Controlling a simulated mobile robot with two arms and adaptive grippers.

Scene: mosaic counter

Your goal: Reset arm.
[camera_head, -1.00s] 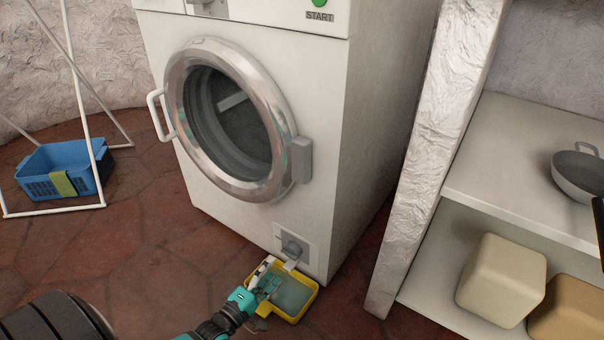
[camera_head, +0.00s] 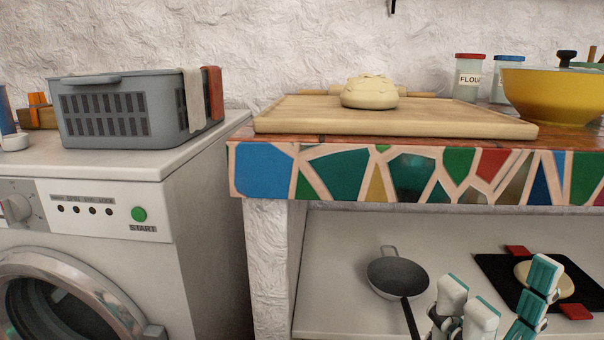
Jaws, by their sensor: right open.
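My right gripper (camera_head: 498,284) shows at the lower right of the head view, in front of the lower shelf of the counter. Its white and teal fingers are spread, and I see nothing between them. Its wrist is cut off by the bottom edge. My left gripper is out of view.
A mosaic-edged counter (camera_head: 335,172) holds a wooden board (camera_head: 300,116) with dough (camera_head: 369,92), jars and a yellow bowl (camera_head: 550,95). Below are a pan (camera_head: 397,274) and a black tray (camera_head: 497,268). A grey basket (camera_head: 105,115) stands on the washing machine (camera_head: 200,220).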

